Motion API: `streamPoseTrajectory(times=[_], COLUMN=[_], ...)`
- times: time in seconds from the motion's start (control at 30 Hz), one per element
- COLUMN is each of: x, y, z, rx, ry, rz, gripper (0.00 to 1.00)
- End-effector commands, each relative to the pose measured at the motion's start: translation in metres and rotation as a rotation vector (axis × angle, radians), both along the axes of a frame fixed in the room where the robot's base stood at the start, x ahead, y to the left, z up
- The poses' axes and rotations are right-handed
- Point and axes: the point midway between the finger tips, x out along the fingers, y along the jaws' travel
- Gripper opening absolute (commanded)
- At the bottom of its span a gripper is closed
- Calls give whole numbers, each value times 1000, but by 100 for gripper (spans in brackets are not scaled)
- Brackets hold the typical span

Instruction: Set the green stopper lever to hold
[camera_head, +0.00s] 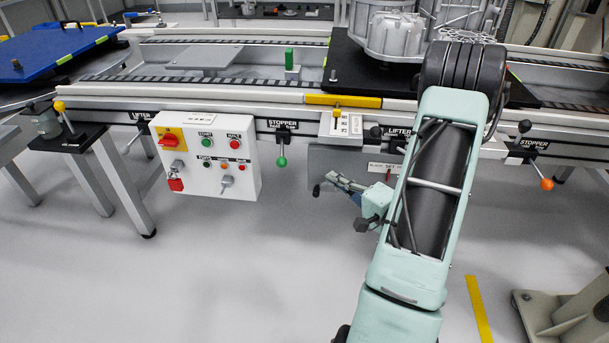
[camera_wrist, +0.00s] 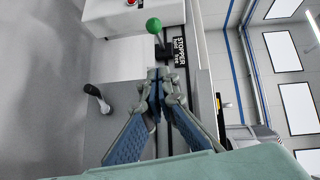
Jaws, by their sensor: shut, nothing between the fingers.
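The green stopper lever (camera_head: 282,161) hangs down from its pivot under the STOPPER label (camera_head: 284,117), on the front rail of the conveyor. In the wrist view its green ball knob (camera_wrist: 153,25) is beyond my fingertips, near the top, with the label (camera_wrist: 179,52) beside it. The small print on the label is too blurred to read. My gripper (camera_head: 331,178) is shut and empty, right of the knob and slightly lower in the head view. The wrist view also shows its closed fingers (camera_wrist: 160,76), apart from the lever.
A white control box (camera_head: 205,155) stands close left of the lever. A black-knobbed handle (camera_head: 317,190) is near my fingertips. A grey plate (camera_head: 350,165) hangs beneath the rail. An orange-knobbed stopper lever (camera_head: 546,183) is far right. The floor in front is clear.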

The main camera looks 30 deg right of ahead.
Motion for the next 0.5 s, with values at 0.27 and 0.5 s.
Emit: streamPoseTrajectory(times=[0.27,0.5], x=[36,87], y=[9,21], z=[-4,-10], rx=[-5,-4], ry=[-3,-2], rz=[6,6], gripper=[0,0])
